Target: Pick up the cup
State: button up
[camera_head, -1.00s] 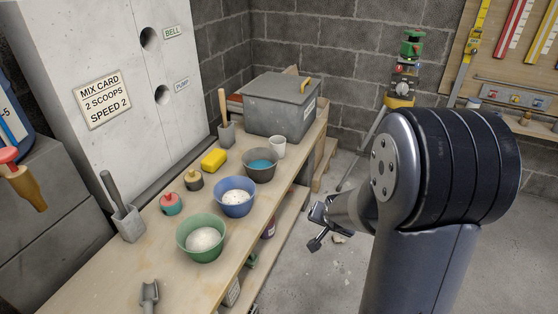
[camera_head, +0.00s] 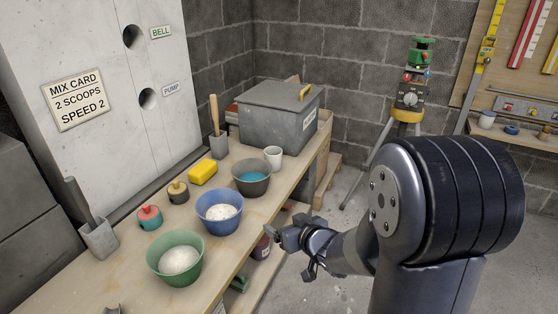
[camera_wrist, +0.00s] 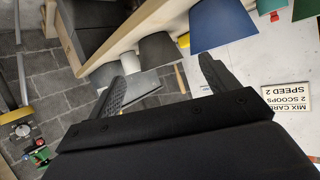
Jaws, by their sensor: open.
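The white cup (camera_head: 273,157) stands upright on the wooden bench, in front of the grey lidded box and just behind the grey bowl with blue contents. My gripper (camera_head: 294,252) is open and empty off the bench's right edge, nearer the camera than the cup and apart from it. In the wrist view my gripper (camera_wrist: 160,80) shows two spread dark fingers with nothing held between them. A pale shape near the left finger there may be the cup, but I cannot tell for sure.
The grey bowl (camera_head: 251,177), blue bowl (camera_head: 219,212) and green bowl (camera_head: 175,258) line the bench's near edge. The grey box (camera_head: 277,118) stands behind the cup. A yellow sponge (camera_head: 203,172) lies to its left. A tripod instrument (camera_head: 409,95) stands on the floor behind.

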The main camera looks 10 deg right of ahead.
aim_at(273, 160)
jog(key=i+l, duration=0.2)
jog(key=i, duration=0.35)
jog(key=i+l, duration=0.2)
jog(key=i, duration=0.35)
